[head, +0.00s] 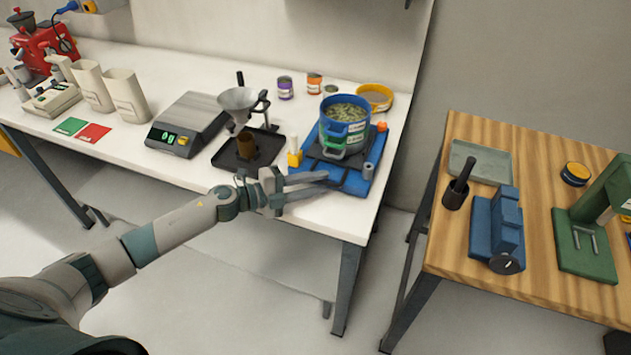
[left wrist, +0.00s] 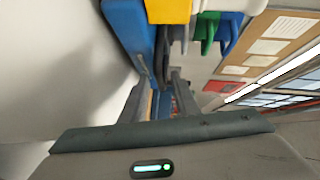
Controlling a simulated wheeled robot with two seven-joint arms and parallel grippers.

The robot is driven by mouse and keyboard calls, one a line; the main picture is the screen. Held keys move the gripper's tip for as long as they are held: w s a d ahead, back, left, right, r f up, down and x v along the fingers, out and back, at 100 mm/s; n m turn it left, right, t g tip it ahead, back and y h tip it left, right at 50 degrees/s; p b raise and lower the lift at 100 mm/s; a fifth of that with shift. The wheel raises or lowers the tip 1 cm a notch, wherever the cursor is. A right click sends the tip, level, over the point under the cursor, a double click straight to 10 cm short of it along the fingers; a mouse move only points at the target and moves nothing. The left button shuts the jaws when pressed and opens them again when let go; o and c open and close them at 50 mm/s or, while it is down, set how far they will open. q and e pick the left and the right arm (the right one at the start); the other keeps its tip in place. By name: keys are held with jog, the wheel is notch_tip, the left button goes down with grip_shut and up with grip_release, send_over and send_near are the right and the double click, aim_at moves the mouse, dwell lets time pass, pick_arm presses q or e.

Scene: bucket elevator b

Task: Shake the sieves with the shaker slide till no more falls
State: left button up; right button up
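The sieve stack (head: 343,130), a blue ring over a green one, stands on the blue shaker (head: 355,183) at the right end of the white table. Greenish-brown bits (head: 346,112) lie in the top sieve. A dark slide plate (head: 318,150) shows under the stack. My left gripper (head: 328,182) is at the shaker's front edge, its two fingers apart and pointing at it. In the left wrist view the fingers (left wrist: 158,90) are also apart, with the shaker's blue side (left wrist: 128,30) close ahead. Whether they touch it I cannot tell. My right gripper is out of view.
A funnel on a stand (head: 240,102), a black tray (head: 225,158) and a scale (head: 188,125) stand left of the shaker. Small tins (head: 285,88) and a yellow-rimmed sieve (head: 375,97) are behind. A wooden table (head: 540,190) is at the right, across a gap.

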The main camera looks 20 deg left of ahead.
pick_arm(q)
grip_shut()
jog(key=shift+s+a+p, duration=0.1)
jog(key=shift+s+p, duration=0.45)
jog(key=shift+s, duration=1.7)
grip_release()
